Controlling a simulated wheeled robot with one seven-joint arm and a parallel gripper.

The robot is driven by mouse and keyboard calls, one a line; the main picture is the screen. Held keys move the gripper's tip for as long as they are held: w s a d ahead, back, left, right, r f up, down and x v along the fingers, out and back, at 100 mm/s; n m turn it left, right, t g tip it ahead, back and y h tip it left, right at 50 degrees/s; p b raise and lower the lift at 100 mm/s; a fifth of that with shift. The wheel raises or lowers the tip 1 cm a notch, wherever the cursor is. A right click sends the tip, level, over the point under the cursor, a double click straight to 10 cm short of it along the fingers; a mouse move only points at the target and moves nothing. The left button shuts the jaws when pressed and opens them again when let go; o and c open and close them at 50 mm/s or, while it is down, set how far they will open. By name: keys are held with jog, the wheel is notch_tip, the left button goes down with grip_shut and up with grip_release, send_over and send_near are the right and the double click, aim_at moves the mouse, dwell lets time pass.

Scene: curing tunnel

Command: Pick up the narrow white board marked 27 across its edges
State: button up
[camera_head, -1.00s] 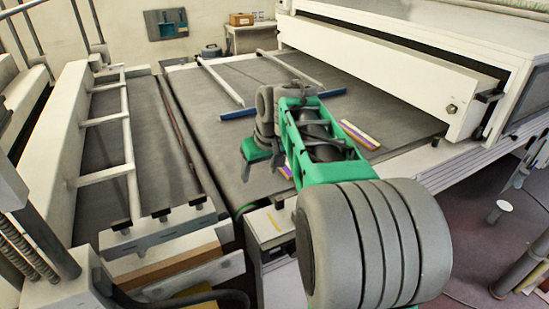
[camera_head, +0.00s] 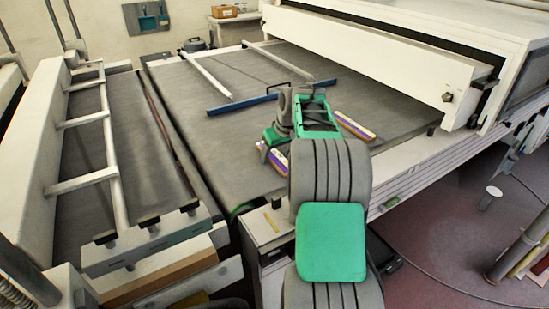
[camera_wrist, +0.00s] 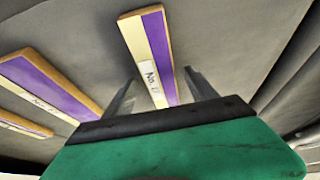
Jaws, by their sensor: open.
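In the wrist view, a narrow cream-and-purple board (camera_wrist: 143,42) with a pale label lies on the dark belt. Its label starts with "No."; the number is not clear to me, so I cannot tell if it is 27. My gripper (camera_wrist: 159,75) is open, with one finger on either side of this board's near end in the picture; I cannot tell how far above it. Similar boards lie to the left, a wider one (camera_wrist: 45,82) and one at the picture's edge (camera_wrist: 22,125). In the head view, my gripper is partly hidden by my arm, beside a purple-and-white board (camera_head: 272,157).
Another cream-and-purple board (camera_head: 355,126) lies right of my arm on the grey belt (camera_head: 215,145). A blue bar (camera_head: 250,102) with white rails crosses the belt beyond my gripper. The white tunnel housing (camera_head: 385,60) stands at the right. The belt's left part is clear.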

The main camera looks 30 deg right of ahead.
jog(key=shift+c, duration=0.5)
grip_shut()
